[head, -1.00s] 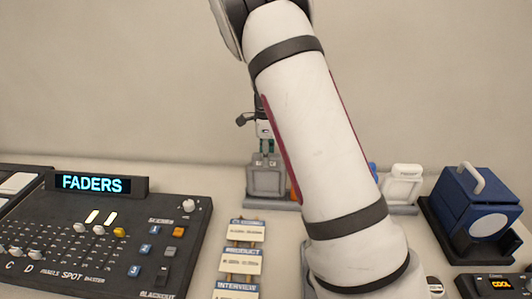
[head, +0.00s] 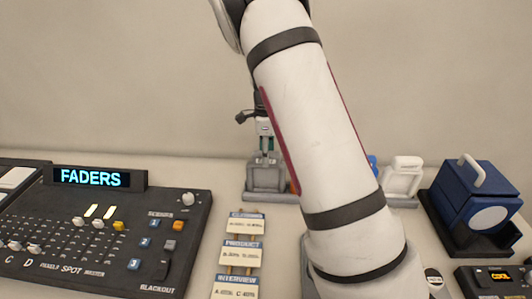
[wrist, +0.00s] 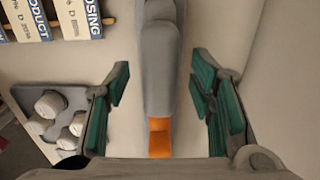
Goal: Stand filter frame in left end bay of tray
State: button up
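A grey filter frame (head: 265,178) stands upright at the left end of the grey tray (head: 402,203) in the head view. My gripper (head: 266,153) is right over it, fingers pointing down. In the wrist view my gripper (wrist: 160,92) is open, its green-padded fingers apart on either side of a long grey shape. Gaps show between the pads and that shape. An orange piece (wrist: 159,138) sits in line with the grey shape. My arm hides the middle of the tray. Whether the frame is fully seated cannot be told.
A white frame (head: 405,174) stands at the tray's right end. A blue lamp box (head: 475,195) is further right. A fader console (head: 95,235) and label cards (head: 240,253) lie to the left. A grey holder with white knobs (wrist: 50,103) shows in the wrist view.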

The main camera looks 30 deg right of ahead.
notch_tip(320, 180, up, 12)
dwell(0.7)
dwell(0.4)
jog(key=s+a+r+n+t+y, duration=0.1)
jog(key=s+a+r+n+t, duration=0.1)
jog(key=s+a+r+n, duration=0.5)
jog(key=s+a+r+n+t, duration=0.1)
jog(key=s+a+r+n, duration=0.25)
jog(key=s+n, duration=0.35)
jog(key=s+a+n+t+h, duration=0.1)
jog(key=s+a+n, duration=0.3)
jog(key=s+n, duration=0.6)
jog(key=s+f+t, duration=0.1)
jog(key=s, duration=0.5)
jog(key=shift+a+n+t, duration=0.2)
jog(key=shift+n+t, duration=0.1)
jog(key=shift+n, duration=0.1)
